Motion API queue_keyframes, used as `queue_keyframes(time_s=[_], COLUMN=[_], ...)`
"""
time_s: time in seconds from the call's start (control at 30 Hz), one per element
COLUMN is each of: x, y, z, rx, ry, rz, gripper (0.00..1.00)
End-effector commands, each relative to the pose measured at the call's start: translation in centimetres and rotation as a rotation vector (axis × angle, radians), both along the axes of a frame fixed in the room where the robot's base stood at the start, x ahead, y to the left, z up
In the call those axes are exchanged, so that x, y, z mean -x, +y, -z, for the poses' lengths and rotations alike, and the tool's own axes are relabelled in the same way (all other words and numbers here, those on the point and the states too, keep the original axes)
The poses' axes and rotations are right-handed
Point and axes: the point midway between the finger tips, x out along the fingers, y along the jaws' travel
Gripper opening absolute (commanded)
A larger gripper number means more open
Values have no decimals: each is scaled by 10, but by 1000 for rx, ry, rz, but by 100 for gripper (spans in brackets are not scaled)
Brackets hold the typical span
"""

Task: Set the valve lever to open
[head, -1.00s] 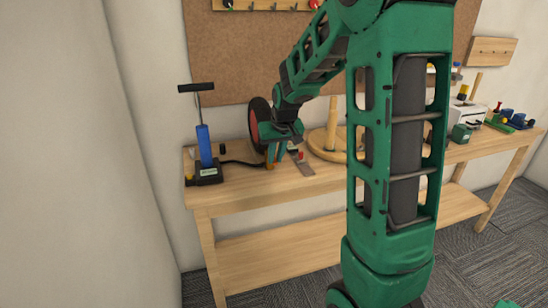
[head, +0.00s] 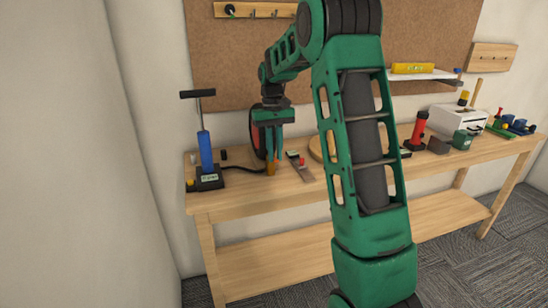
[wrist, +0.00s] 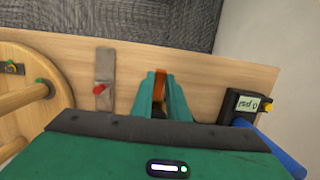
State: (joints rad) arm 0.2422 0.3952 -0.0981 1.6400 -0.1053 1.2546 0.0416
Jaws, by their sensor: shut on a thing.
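My gripper (head: 271,158) points down at the bench top, left of the bench's middle. It is shut on an upright orange piece (wrist: 159,84), which shows between the fingers in the wrist view. In the head view the orange piece (head: 270,169) stands low on the bench, where a black hose (head: 240,166) runs up to it. I take it for the valve lever, but its lettering or open mark cannot be seen. The fingers hide part of it, and its exact angle is hard to tell.
A blue hand pump (head: 206,155) stands left of my gripper. A grey plate with a red knob (wrist: 104,80) lies close beside it, and a wooden disc with pegs (wrist: 20,103) is beyond. A red-and-black disc (head: 256,135) stands behind. The bench's front edge is clear.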

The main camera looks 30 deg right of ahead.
Motion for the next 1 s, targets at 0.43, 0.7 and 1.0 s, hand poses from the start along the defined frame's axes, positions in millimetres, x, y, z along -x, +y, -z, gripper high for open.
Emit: queue_keyframes(time_s=[0.43, 0.7, 1.0], x=[-7, -8, -7], y=[-1, -1, -1], z=[-4, -4, -4], rx=[-31, -31, -31], ry=[102, 102, 103], rz=[-2, -2, -1], gripper=[0, 0, 33])
